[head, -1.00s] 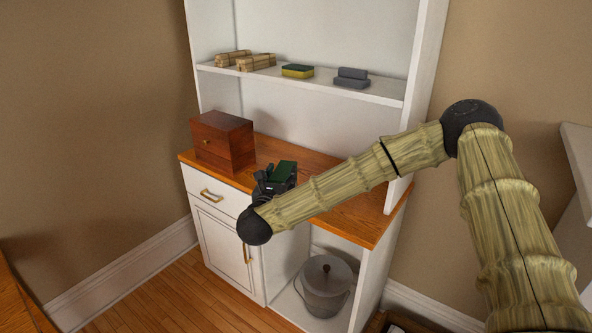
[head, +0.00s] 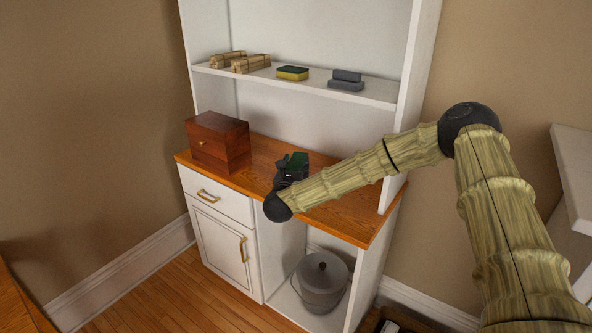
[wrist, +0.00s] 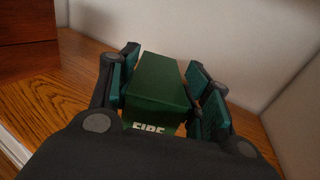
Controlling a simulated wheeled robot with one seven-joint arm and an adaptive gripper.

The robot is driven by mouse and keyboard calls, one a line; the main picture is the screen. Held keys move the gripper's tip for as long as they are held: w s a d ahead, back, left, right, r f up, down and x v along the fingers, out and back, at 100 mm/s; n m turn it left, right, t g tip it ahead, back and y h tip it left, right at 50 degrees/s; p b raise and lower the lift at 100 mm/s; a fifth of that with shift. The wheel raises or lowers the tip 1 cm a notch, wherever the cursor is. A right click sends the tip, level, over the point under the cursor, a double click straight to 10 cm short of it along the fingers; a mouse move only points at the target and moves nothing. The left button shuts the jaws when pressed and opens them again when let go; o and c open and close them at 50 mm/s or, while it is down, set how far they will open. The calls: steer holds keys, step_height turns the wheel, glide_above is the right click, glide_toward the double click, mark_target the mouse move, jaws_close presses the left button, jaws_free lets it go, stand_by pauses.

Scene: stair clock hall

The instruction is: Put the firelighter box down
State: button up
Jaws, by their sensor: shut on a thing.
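The firelighter box (wrist: 158,88) is dark green with white lettering, partly cut off, that reads "FIRE". In the wrist view it sits between the finger pads of my gripper (wrist: 160,90), which is shut on it. In the head view the gripper (head: 290,168) is over the wooden counter of the cabinet, and only a little of the green box (head: 298,160) shows past it. The box is at or just above the counter (head: 262,152); its underside is hidden, so I cannot tell if it touches.
A reddish-brown wooden box (head: 218,141) stands on the counter to the left. The shelf above holds kindling bundles (head: 250,64), a yellow-green sponge (head: 292,73) and grey blocks (head: 346,80). A lidded grey bucket (head: 320,282) stands in the lower opening. Counter between box and gripper is clear.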

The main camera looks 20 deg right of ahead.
steer(key=shift+f, duration=1.05)
steer(key=shift+f, duration=0.1)
steer(key=o, duration=1.2)
steer(key=shift+c, duration=0.2)
steer(key=b+v, duration=0.2)
steer(key=v, duration=1)
